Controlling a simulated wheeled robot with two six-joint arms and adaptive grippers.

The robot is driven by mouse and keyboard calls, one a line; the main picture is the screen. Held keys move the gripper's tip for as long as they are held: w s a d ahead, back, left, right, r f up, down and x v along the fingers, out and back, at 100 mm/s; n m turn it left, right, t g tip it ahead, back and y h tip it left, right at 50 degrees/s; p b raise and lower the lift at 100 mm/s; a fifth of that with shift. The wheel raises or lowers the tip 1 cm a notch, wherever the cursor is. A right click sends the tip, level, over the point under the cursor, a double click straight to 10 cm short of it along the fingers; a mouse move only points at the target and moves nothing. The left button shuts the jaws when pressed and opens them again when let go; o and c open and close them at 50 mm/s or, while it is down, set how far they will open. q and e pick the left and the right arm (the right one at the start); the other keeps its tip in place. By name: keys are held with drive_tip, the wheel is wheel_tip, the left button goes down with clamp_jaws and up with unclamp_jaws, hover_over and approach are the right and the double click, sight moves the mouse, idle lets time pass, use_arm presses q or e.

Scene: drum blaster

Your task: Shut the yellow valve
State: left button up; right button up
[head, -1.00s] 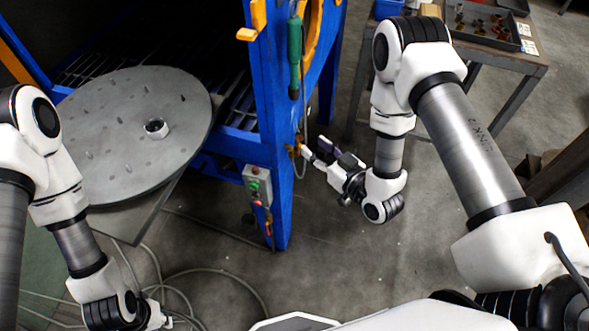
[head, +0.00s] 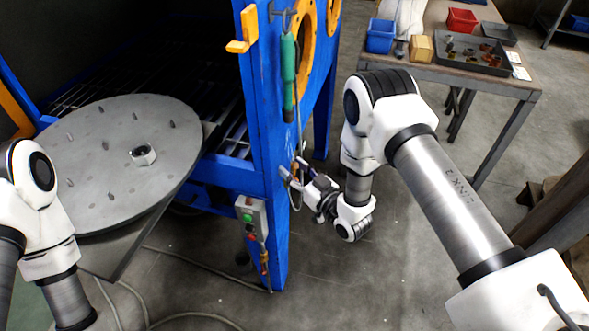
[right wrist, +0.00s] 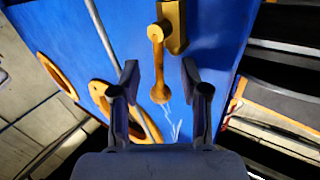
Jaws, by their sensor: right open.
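The yellow valve shows in the right wrist view as a yellow body with a long lever handle (right wrist: 158,65) on the blue cabinet face. The lever hangs down from its pivot and ends in a rounded tip. My right gripper (right wrist: 160,76) is open, with one finger on each side of the lever and a gap on both sides. In the head view my right gripper (head: 293,168) is at the right side of the blue front post, and the valve is small and mostly hidden there. My left gripper is out of the picture; only my left arm shows.
The blue cabinet post (head: 268,130) carries a green-handled tool (head: 288,75) and a control box (head: 252,220). A round grey turntable (head: 110,160) sticks out at left. A work table (head: 500,82) with bins stands at back right. A grey hose or rod (right wrist: 105,35) runs beside the valve.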

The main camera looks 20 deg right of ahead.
clamp_jaws()
drive_tip(key=shift+w+d+m+g+p, duration=0.25)
drive_tip(key=shift+m+g+p, duration=0.15)
drive_tip(key=shift+m, duration=0.15)
drive_tip(key=shift+w+d+m+g+p, duration=0.1)
drive_tip(key=shift+w+m+g+p, duration=0.25)
drive_tip(key=shift+m, duration=0.2)
drive_tip(key=shift+w+d+f+m+g+p, duration=0.3)
drive_tip(key=shift+m+g, duration=0.45)
drive_tip(key=shift+m, duration=0.15)
drive_tip(key=shift+w+d+f+m+g, duration=0.25)
drive_tip(key=shift+w+f+m+g, duration=0.15)
drive_tip(key=shift+m+g, duration=0.45)
drive_tip(key=shift+w+d+f+m+g+y, duration=0.1)
drive_tip(key=shift+w+f+m+g+y, duration=0.15)
drive_tip(key=shift+m+g, duration=0.3)
drive_tip(key=shift+w+d+f+m+g+y, duration=0.1)
drive_tip(key=shift+f+m+g, duration=0.3)
drive_tip(key=shift+m, duration=0.1)
wheel_tip(320, 180, down, 2)
drive_tip(key=m+g, duration=0.1)
drive_tip(key=m+g+y+p, duration=0.1)
drive_tip(key=m+g, duration=0.1)
drive_tip(key=shift+w+d+y, duration=0.15)
drive_tip(key=shift+y, duration=0.1)
